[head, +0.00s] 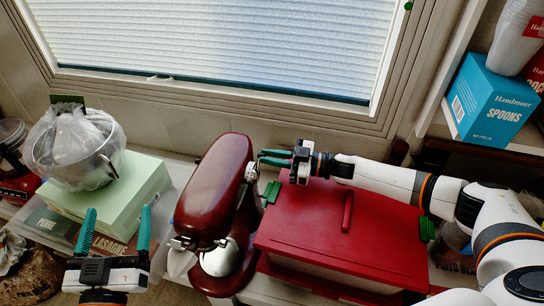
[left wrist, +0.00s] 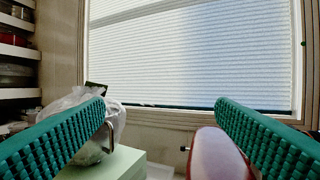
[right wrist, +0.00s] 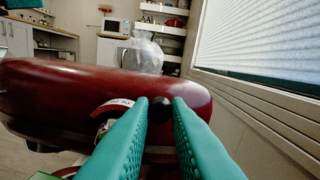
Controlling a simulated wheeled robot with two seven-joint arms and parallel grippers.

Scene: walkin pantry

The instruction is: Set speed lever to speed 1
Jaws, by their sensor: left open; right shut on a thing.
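A dark red stand mixer (head: 214,185) stands on the counter in the middle of the head view, beside a red lidded box. My right gripper (head: 264,158) reaches in from the right to the mixer's side. In the right wrist view the mixer (right wrist: 70,95) fills the left and middle. A small black knob (right wrist: 160,104), seemingly the speed lever's end, sits between the teal fingertips, which are shut on it. The lever's setting cannot be read. My left gripper (head: 117,220) is open and empty at the lower left, apart from the mixer.
The red box (head: 340,235) stands right of the mixer, under my right arm. A bagged metal bowl (head: 75,150) sits on a pale green box (head: 130,190) at the left. A blue spoons box (head: 487,100) is on a shelf at the right. A window is behind.

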